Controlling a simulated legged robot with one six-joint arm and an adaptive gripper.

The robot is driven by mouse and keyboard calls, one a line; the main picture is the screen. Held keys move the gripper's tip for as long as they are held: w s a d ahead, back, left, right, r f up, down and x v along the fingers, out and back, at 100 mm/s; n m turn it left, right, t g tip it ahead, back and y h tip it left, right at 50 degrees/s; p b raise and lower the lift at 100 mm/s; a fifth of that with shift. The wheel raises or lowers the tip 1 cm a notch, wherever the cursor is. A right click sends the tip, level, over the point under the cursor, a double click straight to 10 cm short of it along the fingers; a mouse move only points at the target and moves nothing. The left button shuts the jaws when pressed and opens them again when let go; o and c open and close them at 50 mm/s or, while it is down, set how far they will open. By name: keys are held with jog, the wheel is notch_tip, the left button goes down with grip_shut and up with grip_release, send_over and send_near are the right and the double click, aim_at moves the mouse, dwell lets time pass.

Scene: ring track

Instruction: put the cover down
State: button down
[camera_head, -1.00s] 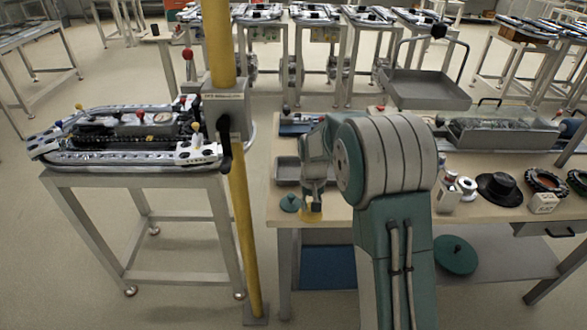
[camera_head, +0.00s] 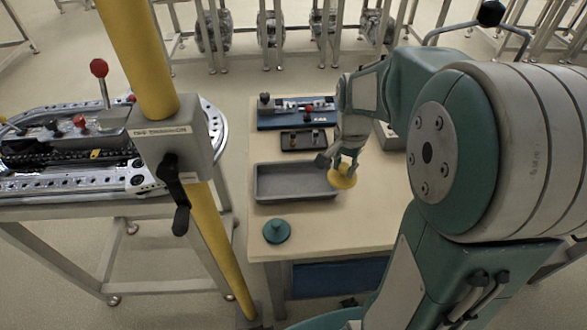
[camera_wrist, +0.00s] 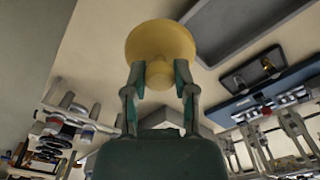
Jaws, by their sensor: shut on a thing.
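The yellow cover (camera_head: 342,180) is a round disc with a knob, at the right end of the grey tray in the head view. My gripper (camera_head: 347,164) is above it, shut on its knob. The wrist view shows the cover (camera_wrist: 160,40) held by its knob between the two fingers of my gripper (camera_wrist: 160,77). I cannot tell whether the cover touches the table or hangs just above it. A similar teal cover (camera_head: 277,231) with a knob lies on the table's front left part.
The grey tray (camera_head: 270,198) is empty on the wooden table (camera_head: 350,232). Behind it are a small dark tray (camera_head: 303,140) and a blue base with fittings (camera_head: 297,122). A yellow post (camera_head: 140,55) with a crank stands left. The table's front middle is clear.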

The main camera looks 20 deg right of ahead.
jog(key=shift+w+d+f, duration=0.1)
jog(key=shift+w+d, duration=0.05)
jog(key=w+a+f, duration=0.4)
jog(key=w+a, duration=0.2)
jog(key=w, duration=0.1)
send_over(295, 183)
notch_tip(295, 183, down, 6)
jog(key=shift+r, duration=0.15)
jog(key=shift+a+f, duration=0.1)
jog(key=shift+f, duration=1.45)
jog(key=shift+f, duration=0.15)
jog(key=shift+c, duration=2.1)
grip_release()
